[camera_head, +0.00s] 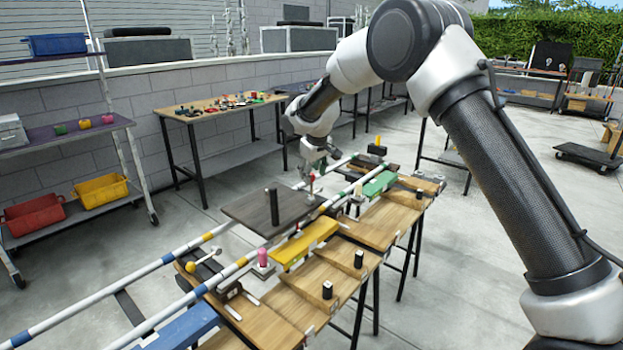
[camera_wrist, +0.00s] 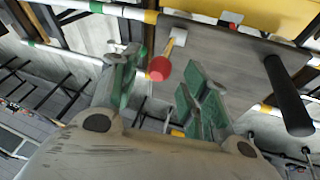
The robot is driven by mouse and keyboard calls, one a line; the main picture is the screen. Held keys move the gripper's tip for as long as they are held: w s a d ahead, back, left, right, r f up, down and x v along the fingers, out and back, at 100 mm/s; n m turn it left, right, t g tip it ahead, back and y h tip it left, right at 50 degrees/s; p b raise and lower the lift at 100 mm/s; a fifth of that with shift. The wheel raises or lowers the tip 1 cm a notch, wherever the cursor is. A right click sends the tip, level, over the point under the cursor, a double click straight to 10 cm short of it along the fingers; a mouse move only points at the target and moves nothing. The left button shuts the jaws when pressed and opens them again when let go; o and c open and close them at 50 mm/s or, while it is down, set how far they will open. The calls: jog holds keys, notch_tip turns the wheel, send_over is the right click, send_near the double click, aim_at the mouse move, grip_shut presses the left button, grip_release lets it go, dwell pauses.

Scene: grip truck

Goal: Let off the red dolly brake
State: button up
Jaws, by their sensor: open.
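The dolly is a dark flat deck (camera_head: 245,210) with an upright black post (camera_head: 274,207), sitting between two white rails. The wrist view also shows the deck (camera_wrist: 228,68) and the post (camera_wrist: 288,98). The brake lever has a red round knob (camera_wrist: 159,69) on a short tan stem by the deck's edge; in the head view a small red part (camera_head: 311,178) shows below my gripper. My gripper (camera_head: 318,166) is over the deck's far end. In the wrist view its green fingers (camera_wrist: 160,72) are open, with the knob appearing between them; contact cannot be told.
White rails with coloured bands (camera_head: 190,246) run along both sides of the dolly. A yellow block (camera_head: 304,243), a green block (camera_head: 379,184) and a pink-topped peg (camera_head: 262,256) stand close by. A yellow-knobbed lever (camera_head: 208,257) is nearer. Wooden trays with black posts lie right.

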jog(key=v, duration=0.8)
jog(key=shift+s+d+r, duration=0.1)
jog(key=shift+s, duration=0.05)
jog(key=s+d+f+g+h, duration=0.1)
jog(key=s+d+f+g, duration=0.1)
jog(key=s+d+f, duration=0.3)
jog(key=s+d+r+m, duration=0.3)
jog(key=s+d+r, duration=0.1)
jog(key=s+d, duration=0.7)
jog(key=s+d+r+m+t, duration=0.1)
jog(key=s+d+r, duration=0.4)
jog(key=s+d, duration=0.6)
jog(key=s+d+r+m, duration=0.4)
jog(key=s+d, duration=0.7)
jog(key=s, duration=0.6)
jog(key=shift+r+m+t, duration=0.3)
jog(key=shift+r+t, duration=0.1)
jog(key=shift+r, duration=0.25)
